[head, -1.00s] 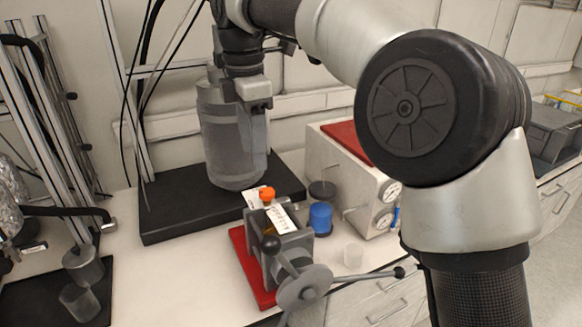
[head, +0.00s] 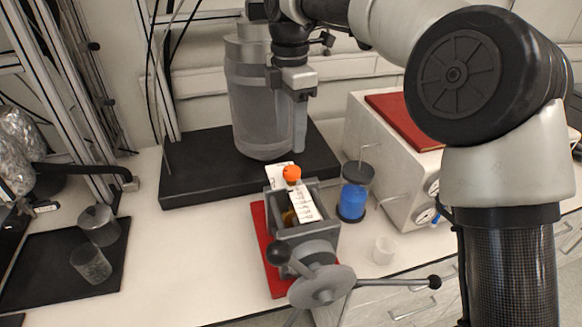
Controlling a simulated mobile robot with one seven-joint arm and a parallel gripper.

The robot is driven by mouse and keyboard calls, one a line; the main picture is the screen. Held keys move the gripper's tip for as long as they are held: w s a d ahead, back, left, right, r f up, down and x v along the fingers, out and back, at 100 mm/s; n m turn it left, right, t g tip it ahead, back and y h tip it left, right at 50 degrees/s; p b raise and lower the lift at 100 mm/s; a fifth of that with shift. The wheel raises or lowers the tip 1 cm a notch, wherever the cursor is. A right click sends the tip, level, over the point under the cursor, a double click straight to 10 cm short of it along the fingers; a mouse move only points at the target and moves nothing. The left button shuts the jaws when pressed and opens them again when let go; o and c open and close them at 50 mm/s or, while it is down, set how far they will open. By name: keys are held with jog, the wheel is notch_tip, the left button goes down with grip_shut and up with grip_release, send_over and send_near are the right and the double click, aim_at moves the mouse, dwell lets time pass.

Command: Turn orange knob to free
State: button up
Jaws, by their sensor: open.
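The orange knob (head: 291,174) is a small round cap at the back of a grey vise-like block (head: 305,232). A white label with dark print (head: 301,203) sits in front of it, and a pale tag lies just left of it. My gripper (head: 299,143) points down above and behind the knob in the picture, in front of the large clear vessel. Its jaws are open and empty, and a visible gap separates it from the knob. The far finger is hard to make out against the vessel.
The grey block has a handwheel with dark-tipped levers (head: 322,286) in front and a red base (head: 272,275). The clear vessel (head: 254,105) stands on a black plate behind. A blue-filled jar (head: 352,202) and a small cup (head: 384,249) stand right.

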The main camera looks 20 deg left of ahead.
aim_at(291, 170)
notch_tip(291, 170, down, 10)
jog(key=shift+b, duration=0.4)
jog(key=shift+c, duration=0.3)
jog(key=c, duration=1)
